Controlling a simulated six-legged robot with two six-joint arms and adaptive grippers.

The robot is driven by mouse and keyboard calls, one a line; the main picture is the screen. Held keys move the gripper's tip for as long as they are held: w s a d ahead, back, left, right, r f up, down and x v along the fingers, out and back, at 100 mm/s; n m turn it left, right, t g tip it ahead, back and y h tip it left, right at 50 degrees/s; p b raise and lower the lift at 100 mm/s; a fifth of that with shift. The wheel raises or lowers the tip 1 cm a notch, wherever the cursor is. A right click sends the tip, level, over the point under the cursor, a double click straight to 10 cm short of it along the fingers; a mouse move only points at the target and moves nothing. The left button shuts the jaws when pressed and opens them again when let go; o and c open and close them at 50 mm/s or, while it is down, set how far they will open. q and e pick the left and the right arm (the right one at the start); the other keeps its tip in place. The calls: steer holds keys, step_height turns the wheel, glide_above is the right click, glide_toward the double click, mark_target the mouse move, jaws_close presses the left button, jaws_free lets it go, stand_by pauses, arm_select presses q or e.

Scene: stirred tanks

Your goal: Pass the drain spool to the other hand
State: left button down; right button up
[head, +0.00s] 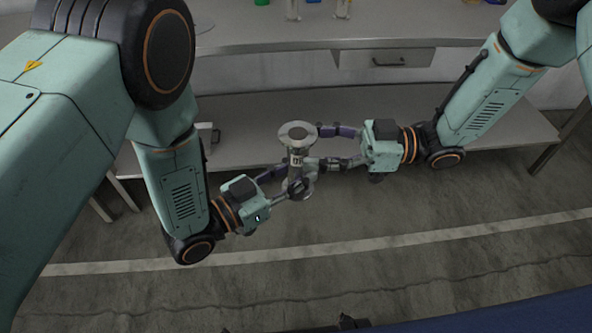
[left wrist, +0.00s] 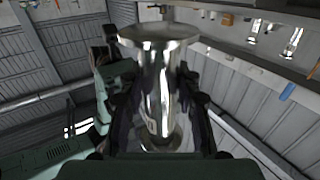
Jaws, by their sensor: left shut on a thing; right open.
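The drain spool (head: 297,158) is a shiny metal tube with a flange at each end, held upright in mid-air in the head view. My left gripper (head: 292,184) comes in from the left and is shut on its lower part. My right gripper (head: 316,146) comes in from the right and is open, its fingers close to the upper and middle part of the spool. I cannot tell whether they touch it. In the left wrist view the spool (left wrist: 160,85) stands between my left fingers, its wide flange toward the top.
A grey bench (head: 260,32) with a drawer (head: 386,59) and a lower shelf (head: 400,110) runs behind the grippers. Small bottles and glassware (head: 293,9) stand on its top at the back. The floor (head: 330,220) in front is clear, with a pale painted line.

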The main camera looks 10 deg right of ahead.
steer(key=d, duration=0.9)
steer(key=w+a+f+m+t+h, duration=0.3)
steer(key=w+a+m+t, duration=0.15)
steer(key=m+t, duration=0.4)
steer(key=s+d+f+m+g+h, duration=0.1)
steer(key=s+f+m+h, duration=0.25)
steer(key=f, duration=0.35)
steer(key=s+d+f+m+h, duration=0.1)
steer(key=s+f+m+h, duration=0.2)
steer(key=f, duration=0.4)
steer(key=s+d+f+m+g+h, duration=0.1)
steer(key=s+d+f+g+h, duration=0.1)
steer(key=s, duration=0.6)
steer(key=s+d+f+g+h, duration=0.3)
steer(key=s, duration=0.5)
steer(key=s+d+f+m+g+h, duration=0.1)
steer(key=s+d+f+g+h, duration=0.1)
steer(key=s, duration=0.6)
steer(key=shift+s+d+f+m+g+h, duration=0.15)
steer(key=shift+d+f+m+g+h, duration=0.2)
steer(key=shift+d+g+h, duration=0.4)
